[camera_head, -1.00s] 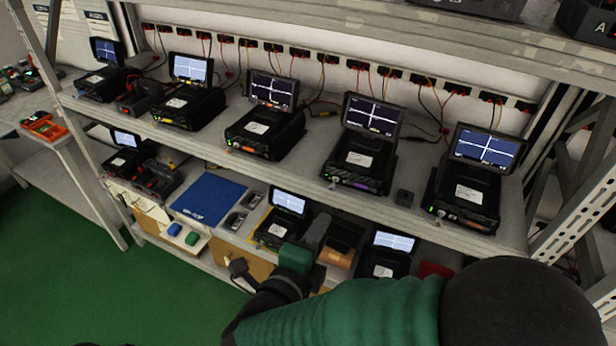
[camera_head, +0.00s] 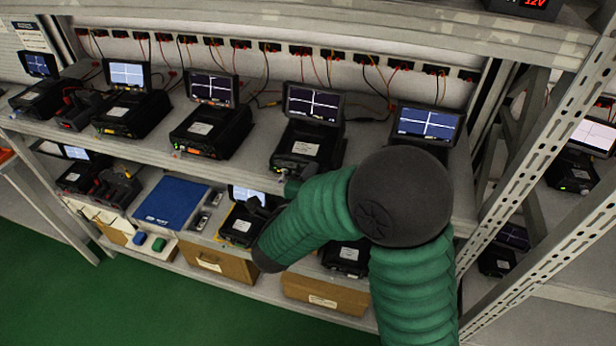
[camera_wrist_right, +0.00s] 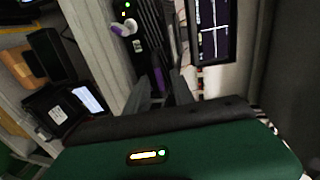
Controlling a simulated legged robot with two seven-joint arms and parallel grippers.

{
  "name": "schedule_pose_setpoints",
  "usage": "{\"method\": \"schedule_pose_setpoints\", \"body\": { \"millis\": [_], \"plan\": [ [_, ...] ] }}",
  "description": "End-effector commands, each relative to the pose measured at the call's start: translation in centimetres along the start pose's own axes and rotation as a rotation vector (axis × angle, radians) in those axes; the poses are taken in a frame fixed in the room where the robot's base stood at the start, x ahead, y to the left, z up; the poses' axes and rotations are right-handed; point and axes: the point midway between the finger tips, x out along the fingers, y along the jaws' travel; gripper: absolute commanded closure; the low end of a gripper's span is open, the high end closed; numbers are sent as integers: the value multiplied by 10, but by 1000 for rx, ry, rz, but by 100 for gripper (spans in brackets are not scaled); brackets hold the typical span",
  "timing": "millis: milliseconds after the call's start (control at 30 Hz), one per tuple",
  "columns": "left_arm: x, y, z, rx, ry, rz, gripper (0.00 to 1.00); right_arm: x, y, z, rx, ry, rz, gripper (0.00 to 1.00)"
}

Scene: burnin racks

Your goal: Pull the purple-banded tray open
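The purple-banded tray is a black unit (camera_head: 310,140) with a white label and a raised lit screen, fourth from the left on the upper shelf in the head view. My right arm covers part of its front there. In the right wrist view its dark front shows a purple band (camera_wrist_right: 137,46), a pale knob and small lights. My right gripper (camera_head: 290,187) is just in front of the tray's front edge. Contact cannot be told. My left gripper is not in view.
Similar black units stand along the upper shelf, one (camera_head: 211,130) to the left and one (camera_head: 428,125) to the right, behind my arm. A perforated upright (camera_head: 540,165) stands at the right.

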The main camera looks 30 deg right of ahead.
Motion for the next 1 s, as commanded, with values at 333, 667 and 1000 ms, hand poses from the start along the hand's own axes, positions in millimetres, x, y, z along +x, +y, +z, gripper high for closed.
{"method": "schedule_pose_setpoints", "body": {
  "millis": [333,667,1000],
  "plan": [
    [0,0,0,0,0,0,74,-7,0,6,-6,-1,-4,98],
    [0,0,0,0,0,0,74,-6,0,6,-4,-5,-3,100],
    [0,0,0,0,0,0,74,-6,1,4,-5,-1,-1,100]
  ]
}}
